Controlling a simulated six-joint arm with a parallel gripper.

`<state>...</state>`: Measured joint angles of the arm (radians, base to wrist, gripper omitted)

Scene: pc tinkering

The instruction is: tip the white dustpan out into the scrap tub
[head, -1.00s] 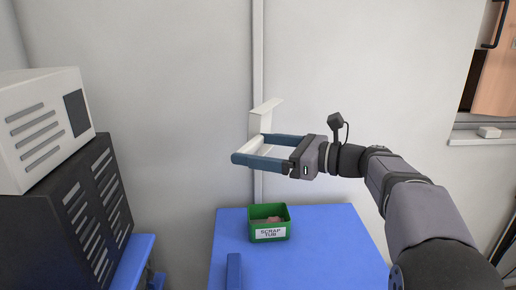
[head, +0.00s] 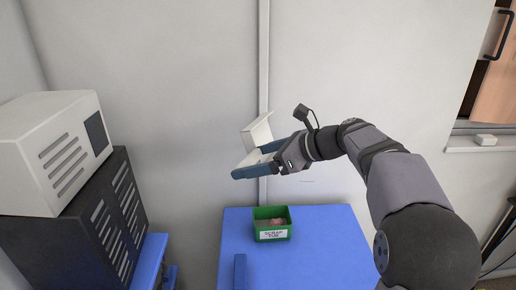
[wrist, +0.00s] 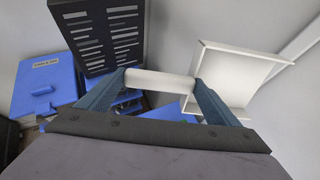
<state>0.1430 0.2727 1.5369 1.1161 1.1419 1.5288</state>
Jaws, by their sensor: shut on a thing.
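The white dustpan (head: 259,131) is held in the air by my gripper (head: 255,160), above and a little behind the green scrap tub (head: 258,225). In the wrist view my gripper (wrist: 160,82) is shut on the dustpan's white handle, and the pan (wrist: 236,70) sits to the right of the fingers. The pan looks tilted. I cannot make out anything lying in it. The scrap tub stands upright on the blue bench, its label facing front, with some pinkish-brown pieces inside.
The blue bench top (head: 310,250) is clear to the right of the tub. A blue bar (head: 240,270) lies at its front left. A black slotted case (head: 105,215) with a white slotted box (head: 50,140) on top stands at the left. The wall is close behind.

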